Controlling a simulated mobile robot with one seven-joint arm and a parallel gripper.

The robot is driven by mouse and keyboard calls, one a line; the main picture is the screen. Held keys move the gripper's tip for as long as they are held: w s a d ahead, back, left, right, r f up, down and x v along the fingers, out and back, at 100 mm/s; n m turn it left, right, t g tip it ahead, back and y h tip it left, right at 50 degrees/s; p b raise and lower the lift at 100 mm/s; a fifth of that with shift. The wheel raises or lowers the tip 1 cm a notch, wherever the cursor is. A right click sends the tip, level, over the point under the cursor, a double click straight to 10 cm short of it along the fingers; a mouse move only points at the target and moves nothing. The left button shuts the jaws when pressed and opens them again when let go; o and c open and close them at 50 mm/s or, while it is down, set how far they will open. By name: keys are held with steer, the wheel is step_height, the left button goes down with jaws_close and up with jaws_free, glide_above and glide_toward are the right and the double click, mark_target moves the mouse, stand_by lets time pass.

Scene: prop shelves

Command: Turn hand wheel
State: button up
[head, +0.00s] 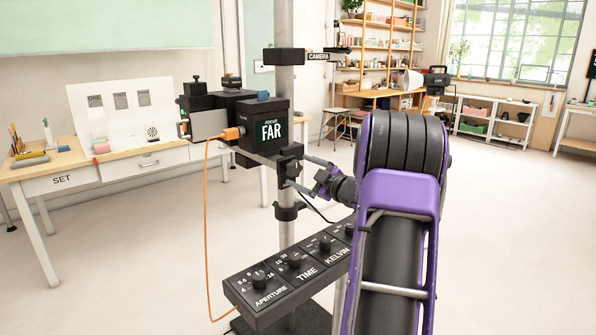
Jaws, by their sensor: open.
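A black camera unit with a screen reading "FAR" (268,130) is mounted on a grey upright column (288,82). Just below it, a black clamp-like block (289,152) sits on the column, and a dark round part at its side may be the hand wheel, but it is too small to tell. My gripper (298,172) is open, its two fingers spread one above the other and pointing left at this dark part. I cannot tell whether the fingers touch it. My purple and black arm hides the area to the right of the gripper.
A sloped black panel (262,290) with knobs marked APERTURE, TIME and KELVIN stands below the gripper. An orange cable (206,230) hangs left of the column. A wooden table (75,165) stands at left. Open floor lies around.

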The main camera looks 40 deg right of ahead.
steer(key=s+d, duration=0.1)
steer(key=s, duration=1.4)
steer(key=shift+s+p, duration=0.15)
steer(key=shift+p, duration=0.15)
steer(key=shift+d, duration=0.1)
